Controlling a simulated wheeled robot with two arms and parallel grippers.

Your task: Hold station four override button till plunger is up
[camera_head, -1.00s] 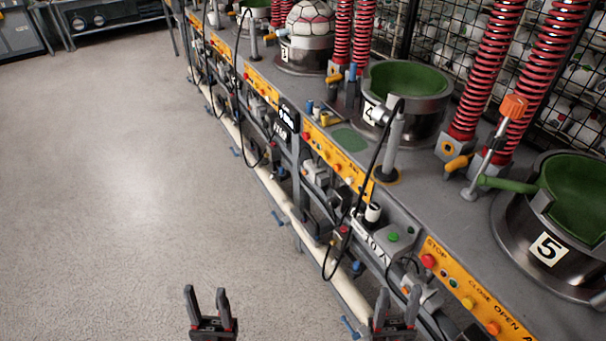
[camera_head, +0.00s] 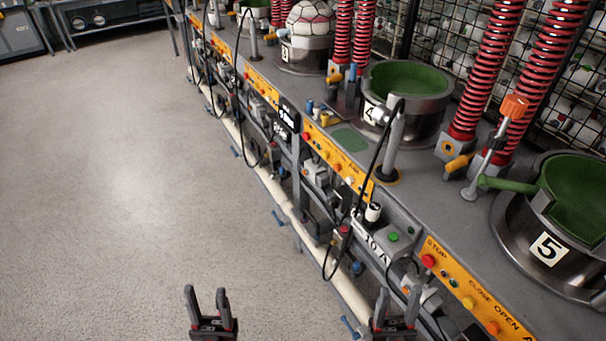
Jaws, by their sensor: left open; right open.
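Station four has a metal pot with a green inside (camera_head: 408,88) and a label that reads 4, on the grey bench. Its yellow control panel (camera_head: 338,160) with several coloured buttons is on the bench front below it. A green button (camera_head: 393,237) sits on a grey box right of that panel; I cannot tell which button is the override. I cannot make out a plunger in the pot. My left gripper (camera_head: 207,296) is open and empty over the floor at the bottom. My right gripper (camera_head: 398,296) is open and empty, low in front of the bench, apart from the buttons.
Station five's pot (camera_head: 550,215) and yellow panel (camera_head: 470,290) are at the right. Station three's pot (camera_head: 305,55) holds a patterned ball. Black cables (camera_head: 366,190) hang off the bench front. A pale pipe (camera_head: 290,205) runs low along it. The floor (camera_head: 120,190) at left is clear.

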